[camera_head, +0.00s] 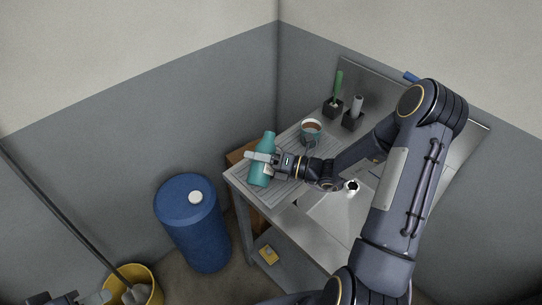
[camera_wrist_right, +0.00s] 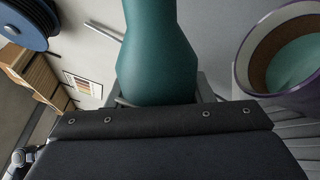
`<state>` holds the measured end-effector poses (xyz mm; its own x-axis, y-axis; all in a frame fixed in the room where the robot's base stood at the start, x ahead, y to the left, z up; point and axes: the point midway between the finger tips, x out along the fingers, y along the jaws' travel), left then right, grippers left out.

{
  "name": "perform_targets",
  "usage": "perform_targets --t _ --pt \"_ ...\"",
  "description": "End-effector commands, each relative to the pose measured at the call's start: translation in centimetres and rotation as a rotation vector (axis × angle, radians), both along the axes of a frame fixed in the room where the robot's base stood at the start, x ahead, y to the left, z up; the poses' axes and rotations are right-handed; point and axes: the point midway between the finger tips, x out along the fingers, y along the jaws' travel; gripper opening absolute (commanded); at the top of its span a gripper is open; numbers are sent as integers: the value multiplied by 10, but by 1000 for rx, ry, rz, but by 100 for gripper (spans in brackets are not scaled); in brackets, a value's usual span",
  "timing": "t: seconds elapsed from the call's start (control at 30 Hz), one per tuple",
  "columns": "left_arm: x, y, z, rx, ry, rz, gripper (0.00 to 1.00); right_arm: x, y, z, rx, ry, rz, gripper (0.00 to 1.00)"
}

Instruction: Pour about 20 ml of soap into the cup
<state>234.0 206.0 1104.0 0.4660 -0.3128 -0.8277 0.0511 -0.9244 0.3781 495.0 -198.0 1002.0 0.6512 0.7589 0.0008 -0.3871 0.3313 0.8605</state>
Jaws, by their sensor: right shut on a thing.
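A teal bottle (camera_head: 268,145) is held over the ribbed drainboard at the left end of the sink unit. The bottle (camera_wrist_right: 158,50) also fills the centre of the wrist view. A cup (camera_head: 304,139) stands on the drainboard behind and right of the bottle, apart from it. In the wrist view the cup (camera_wrist_right: 243,67) shows a brown inside and a teal surface within. My left gripper (camera_head: 92,298) is partly visible at the bottom left edge.
The sink basin (camera_head: 322,218) lies right of the drainboard, under my right arm. Two dark holders with a green-handled brush (camera_head: 339,83) and a grey-handled one (camera_head: 357,104) stand behind the cup. A blue barrel (camera_head: 200,235) and a yellow bucket (camera_head: 152,284) stand on the floor at left.

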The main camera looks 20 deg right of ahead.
Motion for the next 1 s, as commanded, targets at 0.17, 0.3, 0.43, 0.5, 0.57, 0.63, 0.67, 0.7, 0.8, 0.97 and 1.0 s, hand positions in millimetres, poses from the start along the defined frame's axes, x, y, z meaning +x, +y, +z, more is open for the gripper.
perform_targets --t 0.17,0.3,0.43,0.5,0.57,0.63,0.67,0.7,0.8,0.97,1.0 --pt "0 0 -3 0 -2 1 36 1 -1 -1 -30 -34 1 17" --pt "0 0 -12 0 -2 1 36 4 -3 1 -108 -126 1 17" --pt "0 0 -26 0 -2 1 36 8 -6 6 -241 -280 1 17" --pt "0 0 -38 0 -2 1 36 6 -4 0 -292 -339 1 17" --pt "0 0 -47 0 -2 1 36 4 -3 -3 -327 -381 0 17" --pt "0 0 -57 0 -2 1 36 2 -1 -7 -370 -429 0 17" --pt "0 0 -61 0 -2 1 36 1 -1 -8 -389 -452 -1 17" --pt "0 0 -66 0 -2 1 36 0 0 -9 -413 -481 -1 17" --pt "0 0 -80 0 -2 1 36 -2 2 -13 -474 -551 -1 17" --pt "0 0 -99 0 -2 1 36 -5 5 -16 -563 -655 -1 17" --pt "0 0 -103 0 -2 1 36 -6 5 -17 -582 -676 -1 17"
